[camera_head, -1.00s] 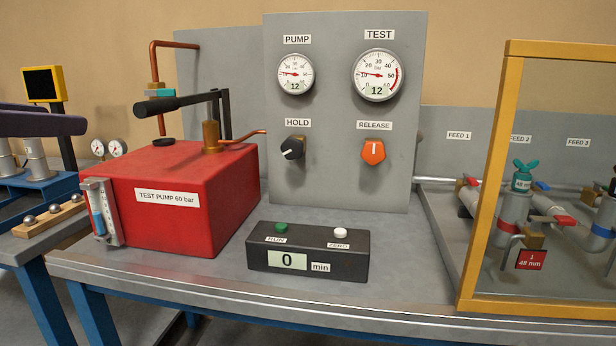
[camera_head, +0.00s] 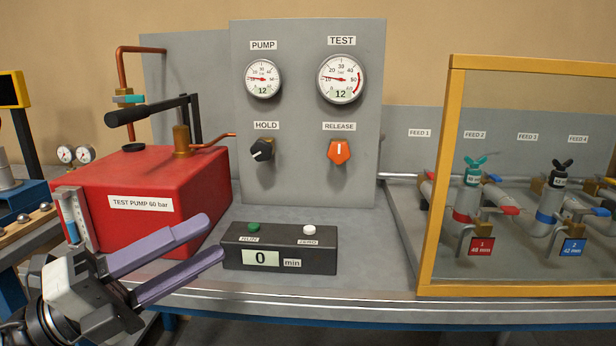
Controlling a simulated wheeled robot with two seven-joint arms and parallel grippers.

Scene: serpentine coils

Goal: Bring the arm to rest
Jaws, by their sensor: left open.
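My left gripper (camera_head: 212,238) comes in at the lower left, its two purple fingers spread apart with nothing between them. It is in front of the red test pump (camera_head: 125,200) and left of the black timer box (camera_head: 280,248), which reads 0 min. I cannot tell whether a fingertip touches the box. The fingers hide part of the pump's lower front. My right gripper is not in view.
A grey panel (camera_head: 300,190) carries PUMP and TEST gauges, both reading 12, a black HOLD knob (camera_head: 261,150) and an orange RELEASE knob (camera_head: 339,151). A yellow-framed guard (camera_head: 440,180) stands at right before valves. Bench space right of the timer is clear.

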